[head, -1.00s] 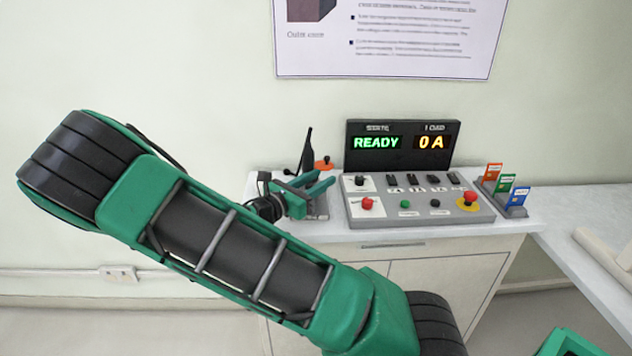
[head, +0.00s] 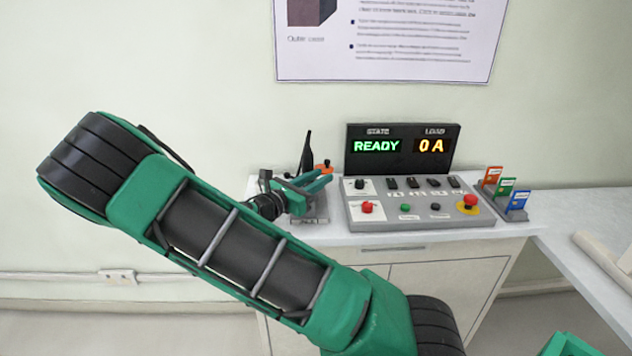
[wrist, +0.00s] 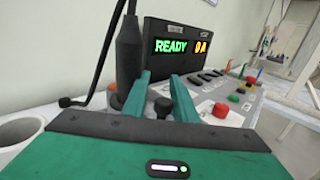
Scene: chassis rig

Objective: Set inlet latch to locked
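My gripper (head: 327,178) is over the grey base left of the control panel, its two green fingers pointing right. In the wrist view the fingers (wrist: 160,88) are apart, with a black knob (wrist: 162,107) showing between them. I cannot tell whether they touch it. No readable label marks the inlet latch, so I cannot tell which part it is. An orange knob (head: 323,165) sits just behind my fingers. A black tapered handle (head: 306,152) stands upright behind the gripper, and looms large left of the fingers in the wrist view (wrist: 128,62).
A white cup-like opening (wrist: 18,135) is at the wrist view's left.

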